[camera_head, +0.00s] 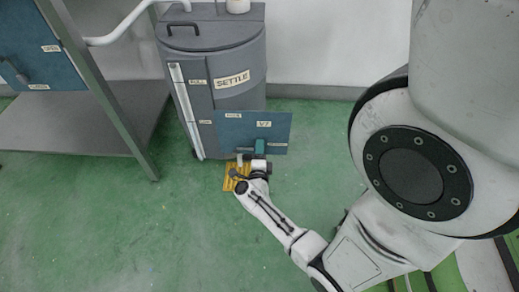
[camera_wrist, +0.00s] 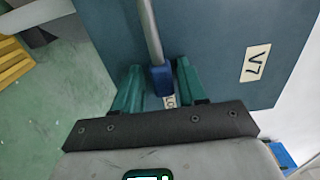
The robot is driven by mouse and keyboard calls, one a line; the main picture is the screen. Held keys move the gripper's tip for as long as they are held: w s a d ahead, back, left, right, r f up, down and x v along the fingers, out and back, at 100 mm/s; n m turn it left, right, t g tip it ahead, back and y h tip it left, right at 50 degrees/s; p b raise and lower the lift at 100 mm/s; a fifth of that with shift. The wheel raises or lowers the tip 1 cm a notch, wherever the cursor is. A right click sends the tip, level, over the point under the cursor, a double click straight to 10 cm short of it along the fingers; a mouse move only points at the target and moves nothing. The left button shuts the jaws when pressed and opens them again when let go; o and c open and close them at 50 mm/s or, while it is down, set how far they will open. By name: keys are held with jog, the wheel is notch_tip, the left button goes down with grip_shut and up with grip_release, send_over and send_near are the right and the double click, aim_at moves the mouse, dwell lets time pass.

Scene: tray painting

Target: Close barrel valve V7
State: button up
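The V7 valve board (camera_head: 225,132) is a blue-green panel low in front of the grey barrel; its V7 label shows in both views. In the wrist view, a grey metal lever (camera_wrist: 150,30) runs down the panel (camera_wrist: 220,45) to a blue grip (camera_wrist: 161,79). My gripper (camera_wrist: 159,82) has its green fingers on either side of this grip, with a narrow gap visible at the left. The fingers look open around it; contact at the right is unclear. In the head view my gripper (camera_head: 257,148) is at the board's lower middle and hides the lever.
The grey barrel (camera_head: 205,105) with a SETTLE label stands behind the board. A yellow slatted piece (camera_head: 231,183) lies on the green floor below. A metal-framed bench (camera_head: 100,95) with another blue panel (camera_head: 45,75) is at left. Open floor (camera_head: 110,220) lies front left.

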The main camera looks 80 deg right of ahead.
jog(key=shift+o, duration=0.3)
jog(key=shift+a+r, duration=0.1)
jog(key=shift+a, duration=0.35)
jog(key=a+p, duration=0.3)
jog(key=a, duration=0.7)
jog(key=shift+s, duration=0.45)
jog(key=shift+d, duration=0.1)
